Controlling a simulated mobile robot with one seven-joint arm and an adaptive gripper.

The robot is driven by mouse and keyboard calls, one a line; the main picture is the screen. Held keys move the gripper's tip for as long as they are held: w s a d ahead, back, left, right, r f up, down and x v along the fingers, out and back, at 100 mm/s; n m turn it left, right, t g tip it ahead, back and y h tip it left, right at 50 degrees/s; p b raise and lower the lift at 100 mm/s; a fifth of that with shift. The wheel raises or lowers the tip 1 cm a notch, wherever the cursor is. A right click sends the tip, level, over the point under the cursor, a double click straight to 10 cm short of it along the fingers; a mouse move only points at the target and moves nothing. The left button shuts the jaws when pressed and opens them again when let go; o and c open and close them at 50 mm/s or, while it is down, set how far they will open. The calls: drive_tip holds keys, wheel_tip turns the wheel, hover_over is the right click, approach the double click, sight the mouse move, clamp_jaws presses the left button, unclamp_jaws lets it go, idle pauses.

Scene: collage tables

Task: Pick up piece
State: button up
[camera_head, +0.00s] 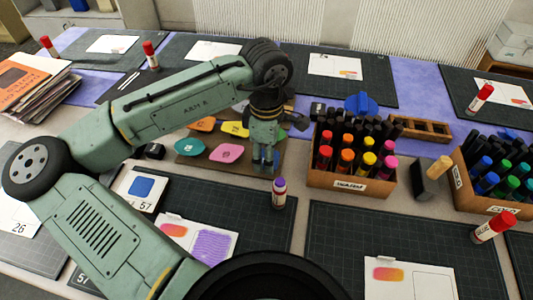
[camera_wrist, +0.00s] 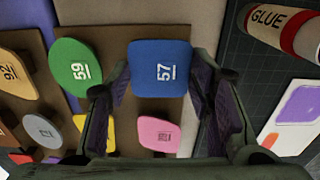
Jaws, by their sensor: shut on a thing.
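My gripper (camera_head: 264,166) is over the right part of a brown board (camera_head: 240,170) in the head view. In the wrist view my gripper (camera_wrist: 162,85) is shut on a blue rounded-square piece (camera_wrist: 160,68) marked 57, with one finger at each side. The head view does not clearly show this piece; my gripper hides that spot. A green piece (camera_wrist: 75,67) marked 59 and a pink piece (camera_wrist: 159,133) lie close by in the wrist view. A card (camera_head: 133,192) marked 57 with a printed blue square lies left of the board.
The board also bears orange (camera_head: 202,125), yellow (camera_head: 235,129) and teal (camera_head: 189,146) pieces. A glue stick (camera_head: 279,194) stands in front of my gripper. A box of warm-coloured markers (camera_head: 350,184) stands to the right. Dark cutting mats (camera_head: 330,230) cover much of the front.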

drive_tip(key=shift+r, duration=0.5)
drive_tip(key=shift+c, duration=0.2)
wheel_tip(320, 180, up, 3)
drive_tip(key=shift+f+b, duration=0.2)
drive_tip(key=shift+b, duration=0.35)
drive_tip(key=s+a+r+b, duration=0.1)
drive_tip(key=s+a, duration=0.2)
drive_tip(key=s, duration=0.4)
drive_tip(key=s+a+b, duration=0.1)
drive_tip(key=s+a, duration=0.2)
drive_tip(key=s, duration=0.4)
drive_tip(key=shift+s+a+r+b, duration=0.35)
drive_tip(key=shift+a+b, duration=0.05)
